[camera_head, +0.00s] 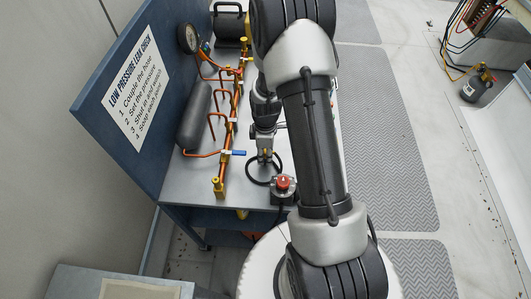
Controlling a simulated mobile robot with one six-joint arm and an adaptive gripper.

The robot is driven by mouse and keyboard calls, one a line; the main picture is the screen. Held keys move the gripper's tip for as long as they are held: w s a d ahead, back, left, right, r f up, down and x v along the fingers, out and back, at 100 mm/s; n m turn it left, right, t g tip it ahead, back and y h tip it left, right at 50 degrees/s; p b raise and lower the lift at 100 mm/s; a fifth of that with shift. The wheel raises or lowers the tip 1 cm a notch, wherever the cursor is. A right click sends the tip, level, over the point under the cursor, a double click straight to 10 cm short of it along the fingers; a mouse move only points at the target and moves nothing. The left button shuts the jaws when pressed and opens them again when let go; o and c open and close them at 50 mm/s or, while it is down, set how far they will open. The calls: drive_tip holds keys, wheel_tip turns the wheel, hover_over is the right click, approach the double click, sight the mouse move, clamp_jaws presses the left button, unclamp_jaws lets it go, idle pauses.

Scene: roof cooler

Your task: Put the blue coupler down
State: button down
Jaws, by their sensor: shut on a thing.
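My gripper (265,156) points down over the front part of the grey bench top (203,178), just right of the copper pipework. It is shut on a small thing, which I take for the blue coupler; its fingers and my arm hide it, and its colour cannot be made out. A black hose (250,178) loops on or just above the bench below the fingers. A small blue lever (237,152) sits on the pipework, close to the left of my gripper.
A control box with a red button (283,183) stands at the bench's front right. A grey cylinder (193,117), a gauge (187,38) and copper pipes (235,100) stand left of my gripper. A blue panel with a sign (136,88) closes the left side. My arm covers the bench's right side.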

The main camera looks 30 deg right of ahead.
drive_tip(key=shift+s+f+b, duration=0.1)
drive_tip(key=shift+f+b, duration=0.35)
drive_tip(key=shift+f, duration=0.15)
drive_tip(key=c, duration=1.2)
unclamp_jaws()
drive_tip(key=shift+r, duration=0.15)
